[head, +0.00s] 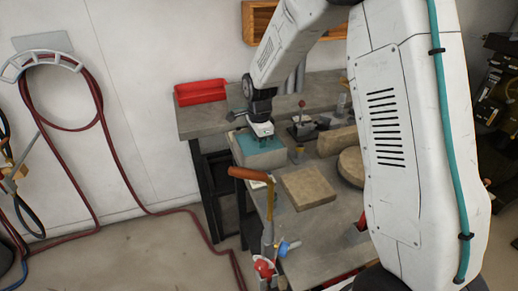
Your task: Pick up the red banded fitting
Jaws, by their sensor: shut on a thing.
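My gripper (263,140) is small in the head view, pointing down at the teal top (270,146) of a pale block-like stand (262,158) at the bench's left end. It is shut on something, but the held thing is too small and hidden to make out. I cannot tell whether it touches the teal top. I cannot pick out a red banded fitting for certain anywhere in view.
The grey bench (290,230) holds a square tan slab (308,188), a round block (351,166) and a red-knobbed clamp (301,125). An orange-handled tool (250,176) stands at its front-left edge. A red bin (200,92) sits at the back. My arm hides the right side.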

